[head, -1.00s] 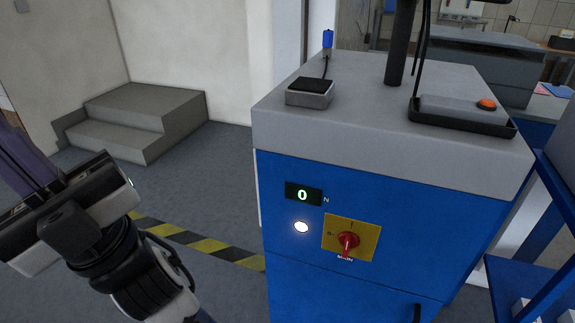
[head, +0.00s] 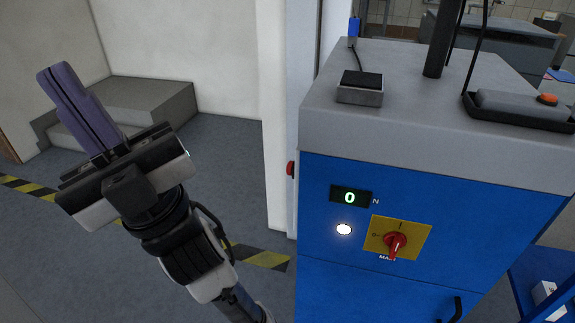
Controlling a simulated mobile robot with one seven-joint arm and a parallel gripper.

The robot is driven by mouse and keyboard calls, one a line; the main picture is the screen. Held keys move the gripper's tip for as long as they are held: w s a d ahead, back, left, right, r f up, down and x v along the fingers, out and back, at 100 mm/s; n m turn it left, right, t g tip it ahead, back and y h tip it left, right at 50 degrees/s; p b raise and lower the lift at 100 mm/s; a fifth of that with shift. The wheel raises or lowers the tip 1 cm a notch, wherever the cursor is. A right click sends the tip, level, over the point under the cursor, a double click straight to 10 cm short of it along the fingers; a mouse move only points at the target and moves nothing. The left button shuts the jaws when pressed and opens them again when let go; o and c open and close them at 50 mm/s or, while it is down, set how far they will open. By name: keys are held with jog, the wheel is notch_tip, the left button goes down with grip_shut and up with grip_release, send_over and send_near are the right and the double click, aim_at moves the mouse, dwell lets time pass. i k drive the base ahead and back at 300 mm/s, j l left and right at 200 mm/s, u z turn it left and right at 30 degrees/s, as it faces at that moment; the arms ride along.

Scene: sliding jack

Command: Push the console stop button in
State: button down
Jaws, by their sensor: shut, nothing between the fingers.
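The blue and grey console (head: 330,265) stands at the right in the head view. A small red button (head: 291,169) sticks out at its left edge, seen from the side. An orange-red button (head: 547,99) sits on a grey pendant in a black tray on the console top. I cannot tell by a label which one is the stop button. My gripper (head: 58,74) is at the left, its purple fingers shut together, pointing up and away. It is empty and well apart from the console.
The console front has a lit display reading 0 (head: 350,197), a white lamp (head: 344,229) and a red rotary switch (head: 396,244) on a yellow plate. Grey steps (head: 160,98) stand behind my gripper. Bare floor (head: 235,170) lies between gripper and console.

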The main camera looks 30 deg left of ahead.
aim_at(290, 164)
jog(key=j, duration=0.6)
jog(key=k+j+z, duration=0.1)
jog(key=j, duration=1.05)
jog(key=k, duration=0.05)
